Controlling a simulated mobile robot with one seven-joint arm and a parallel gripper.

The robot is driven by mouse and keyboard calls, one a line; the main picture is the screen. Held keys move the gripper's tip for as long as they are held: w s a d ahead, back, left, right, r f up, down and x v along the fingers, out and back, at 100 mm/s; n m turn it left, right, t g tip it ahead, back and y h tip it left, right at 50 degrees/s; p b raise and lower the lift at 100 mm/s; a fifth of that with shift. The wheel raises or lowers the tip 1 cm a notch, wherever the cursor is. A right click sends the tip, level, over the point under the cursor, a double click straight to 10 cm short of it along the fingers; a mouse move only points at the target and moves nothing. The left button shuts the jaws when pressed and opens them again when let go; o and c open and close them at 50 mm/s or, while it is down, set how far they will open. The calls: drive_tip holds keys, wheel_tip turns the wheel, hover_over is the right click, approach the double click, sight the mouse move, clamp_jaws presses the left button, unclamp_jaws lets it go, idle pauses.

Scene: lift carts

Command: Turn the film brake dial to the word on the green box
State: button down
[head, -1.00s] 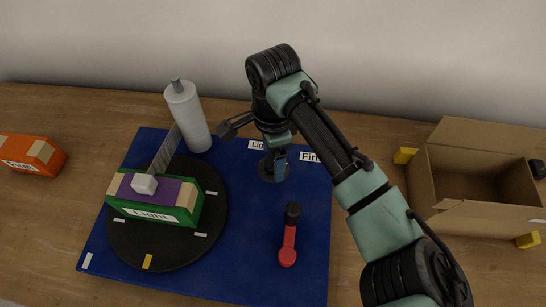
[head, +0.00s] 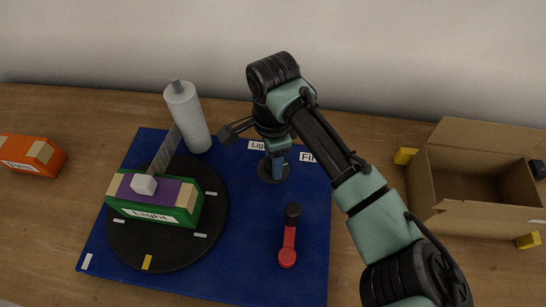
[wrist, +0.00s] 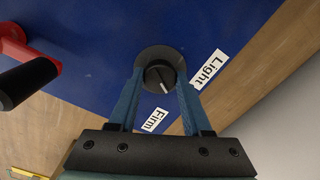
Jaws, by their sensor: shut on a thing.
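The green box (head: 160,205) sits on a black turntable (head: 165,252) in the head view. Its front label reads "Light". The film brake dial (wrist: 158,74) is a round black knob with a white pointer line. In the wrist view the pointer lies between the "Firm" label (wrist: 155,121) and the "Light" label (wrist: 208,69), nearer "Firm". My gripper (wrist: 160,82) is shut on the dial, a blue finger on each side. In the head view the gripper (head: 277,163) partly hides the dial's base (head: 267,177).
A red crank (head: 288,243) with a black knob stands on the blue board (head: 240,270) in front of the dial. A grey film roll (head: 186,112) stands behind the turntable. An orange box (head: 30,156) is at left, an open cardboard box (head: 480,215) at right.

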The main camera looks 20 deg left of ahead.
drive_tip(key=shift+s+a+r+n+p, duration=0.15)
drive_tip(key=shift+r+n+p, duration=0.25)
drive_tip(key=shift+p, duration=1.6)
drive_tip(key=n+p, duration=0.1)
drive_tip(key=p, duration=0.3)
drive_tip(key=n+p, duration=0.1)
drive_tip(key=p, duration=0.2)
drive_tip(key=shift+f+n, duration=0.25)
drive_tip(key=shift+n, duration=0.15)
drive_tip(key=shift+f+n+p, duration=0.15)
drive_tip(key=shift+n+p, duration=0.55)
drive_tip(key=shift+n, duration=0.5)
drive_tip(key=shift+c, duration=1.7)
unclamp_jaws()
